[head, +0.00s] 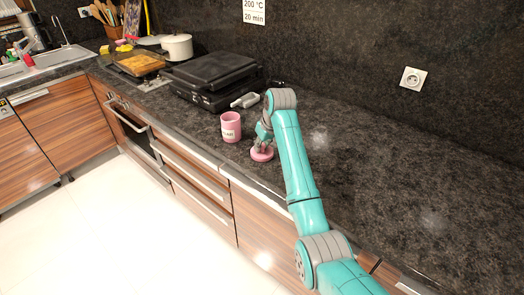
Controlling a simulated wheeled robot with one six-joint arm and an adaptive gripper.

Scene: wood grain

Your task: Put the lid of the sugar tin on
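The sugar tin (231,128) is a pink upright can with a white label, standing on the dark counter near its front edge. Its top is uncovered. The pink round lid (262,154) is on or just above the counter, to the right of the tin and a little closer to the front edge. My gripper (263,143) points down at the lid, with its fingers at the lid's top. The fingers are small and partly hidden by my arm, so I cannot tell whether they are closed on it.
A black grill (212,75) stands behind the tin, with a grey-handled object (245,101) beside it. A white pot (177,47) and a wooden board (139,63) are farther left. The counter (400,160) to the right is clear.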

